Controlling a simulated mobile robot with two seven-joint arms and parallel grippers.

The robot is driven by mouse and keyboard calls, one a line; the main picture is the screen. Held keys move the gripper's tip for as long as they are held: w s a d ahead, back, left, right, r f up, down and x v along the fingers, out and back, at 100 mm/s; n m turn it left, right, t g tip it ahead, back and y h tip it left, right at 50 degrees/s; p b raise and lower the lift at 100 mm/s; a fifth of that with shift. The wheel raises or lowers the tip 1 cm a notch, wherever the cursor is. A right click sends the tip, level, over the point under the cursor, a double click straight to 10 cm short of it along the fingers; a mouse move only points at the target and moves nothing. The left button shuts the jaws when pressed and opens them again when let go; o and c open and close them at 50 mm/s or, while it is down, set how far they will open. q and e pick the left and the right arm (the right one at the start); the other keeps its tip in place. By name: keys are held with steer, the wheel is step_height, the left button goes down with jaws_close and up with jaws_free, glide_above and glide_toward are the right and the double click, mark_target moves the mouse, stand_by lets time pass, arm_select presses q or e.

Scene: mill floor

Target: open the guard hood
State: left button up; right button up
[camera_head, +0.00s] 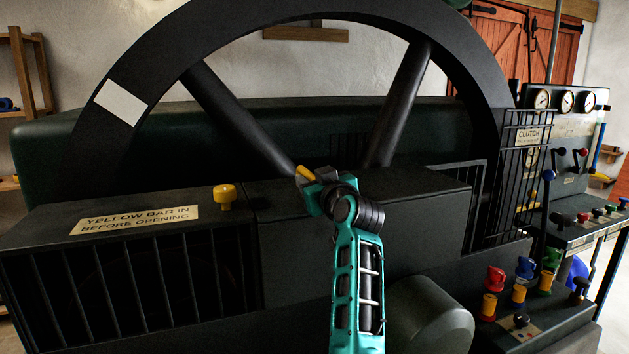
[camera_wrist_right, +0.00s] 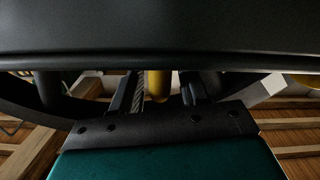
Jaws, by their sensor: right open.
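The guard hood (camera_head: 150,208) is a dark, low housing with a barred front, in front of the big wheel. It looks shut. A label on its top (camera_head: 135,219) reads "YELLOW BAR IN BEFORE OPENING". A yellow knob (camera_head: 224,196) stands upright near it. My right gripper (camera_head: 312,179) is at the housing's top, beside a small yellow piece (camera_head: 306,173). In the wrist view, the open fingers of my right gripper (camera_wrist_right: 160,92) have a yellow post (camera_wrist_right: 158,84) between them; I cannot tell whether they touch it. My left gripper is out of view.
The large dark spoked wheel (camera_head: 123,101) rises behind the housing. At right stand a barred guard (camera_head: 524,150), a gauge panel (camera_head: 570,122) and several coloured levers (camera_head: 525,267). A rounded dark cover (camera_head: 425,318) lies right of my right forearm.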

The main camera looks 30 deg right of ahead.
steer(key=shift+c, duration=0.3)
jaws_close()
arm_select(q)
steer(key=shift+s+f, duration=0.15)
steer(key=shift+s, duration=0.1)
arm_select(e)
steer(key=shift+d, duration=0.15)
